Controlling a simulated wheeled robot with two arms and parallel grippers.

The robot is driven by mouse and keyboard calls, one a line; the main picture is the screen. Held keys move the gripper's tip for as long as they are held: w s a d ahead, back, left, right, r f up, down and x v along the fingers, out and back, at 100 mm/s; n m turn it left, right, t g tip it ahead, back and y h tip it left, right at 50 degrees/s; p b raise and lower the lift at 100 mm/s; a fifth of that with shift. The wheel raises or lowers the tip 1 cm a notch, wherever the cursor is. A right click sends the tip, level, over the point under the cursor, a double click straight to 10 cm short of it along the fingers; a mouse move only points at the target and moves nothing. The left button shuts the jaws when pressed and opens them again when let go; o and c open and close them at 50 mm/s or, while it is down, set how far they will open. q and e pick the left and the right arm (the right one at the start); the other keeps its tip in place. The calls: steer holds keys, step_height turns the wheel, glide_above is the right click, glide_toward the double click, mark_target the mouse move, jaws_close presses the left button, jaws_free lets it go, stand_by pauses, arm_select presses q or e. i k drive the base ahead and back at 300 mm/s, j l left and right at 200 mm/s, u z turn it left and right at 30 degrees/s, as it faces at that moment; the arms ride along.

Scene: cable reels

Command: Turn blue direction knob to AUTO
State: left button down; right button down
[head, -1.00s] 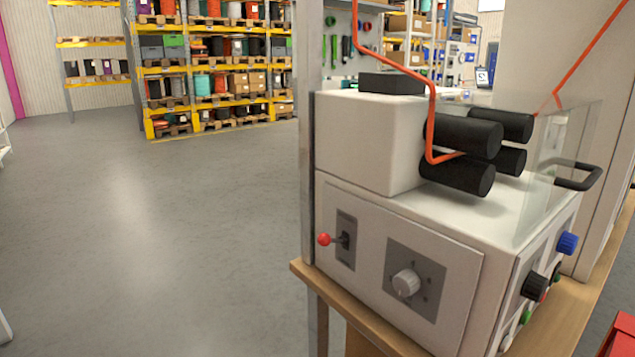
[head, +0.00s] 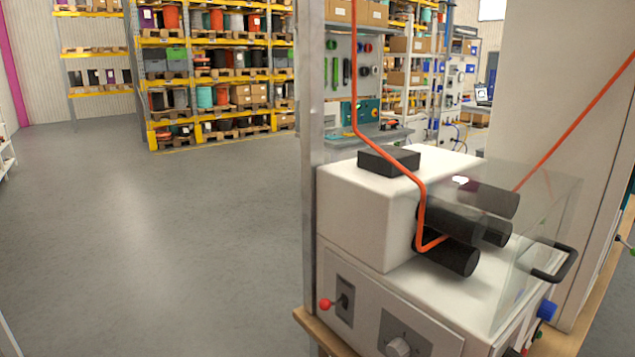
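The blue knob (head: 546,310) sits on the right-hand side face of the white machine (head: 352,222), low in the head view. I cannot read its markings or which way it points. A grey dial (head: 398,346) and a lever with a red ball (head: 325,304) are on the machine's front panel; the dial is partly cut off by the bottom edge. Neither of my grippers shows in the head view.
The machine stands on a wooden bench (head: 318,331) beside a metal post (head: 307,150). A clear guard with a black handle (head: 556,262) covers black rollers (head: 445,250) and an orange cable (head: 420,190). Open floor (head: 180,230) lies left; shelves (head: 215,80) stand behind.

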mark_target(546, 312)
steer(key=z, duration=1.25)
